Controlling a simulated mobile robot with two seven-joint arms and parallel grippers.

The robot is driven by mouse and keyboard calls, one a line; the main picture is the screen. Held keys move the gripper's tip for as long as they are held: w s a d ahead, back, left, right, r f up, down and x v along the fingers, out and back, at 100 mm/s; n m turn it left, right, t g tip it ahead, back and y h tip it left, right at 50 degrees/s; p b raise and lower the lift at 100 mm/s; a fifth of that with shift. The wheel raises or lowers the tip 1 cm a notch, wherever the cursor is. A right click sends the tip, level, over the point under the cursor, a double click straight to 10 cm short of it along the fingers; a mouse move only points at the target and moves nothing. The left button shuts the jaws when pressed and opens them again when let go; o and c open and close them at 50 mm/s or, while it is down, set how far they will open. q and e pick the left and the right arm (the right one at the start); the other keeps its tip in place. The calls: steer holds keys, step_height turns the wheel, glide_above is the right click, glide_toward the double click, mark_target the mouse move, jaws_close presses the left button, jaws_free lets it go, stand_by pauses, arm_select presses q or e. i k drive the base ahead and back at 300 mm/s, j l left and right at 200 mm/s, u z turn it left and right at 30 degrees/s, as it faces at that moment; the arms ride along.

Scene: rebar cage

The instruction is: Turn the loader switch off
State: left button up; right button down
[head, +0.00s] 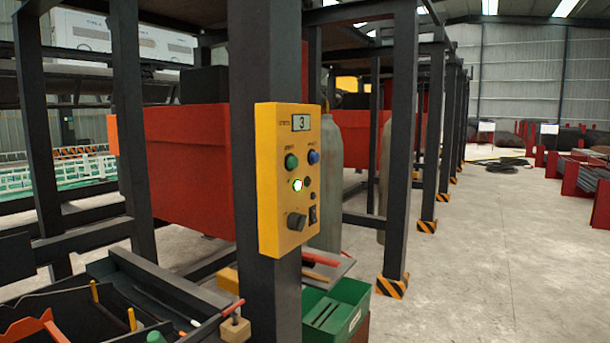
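A yellow control box (280,229) is mounted on a dark steel post (266,70) in the middle of the head view. Its small display (301,123) reads 3. Below are a green button (291,161) and a blue button (313,157). A round light (297,184) glows white-green. Low on the face are a dark rotary knob (296,221) and a black rocker switch (313,214). The labels are too small to read, so I cannot tell which control is the loader switch or its position. Neither gripper is in view.
A dark tray of tools (150,262) lies at the lower left. A green bin (343,298) stands at the post's foot. A red machine body (188,165) and gas cylinders (329,190) are behind. The concrete floor at right (490,260) is clear.

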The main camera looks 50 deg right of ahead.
mark_target(295, 221)
steer(key=l+z, duration=0.1)
steer(key=z, duration=1.4)
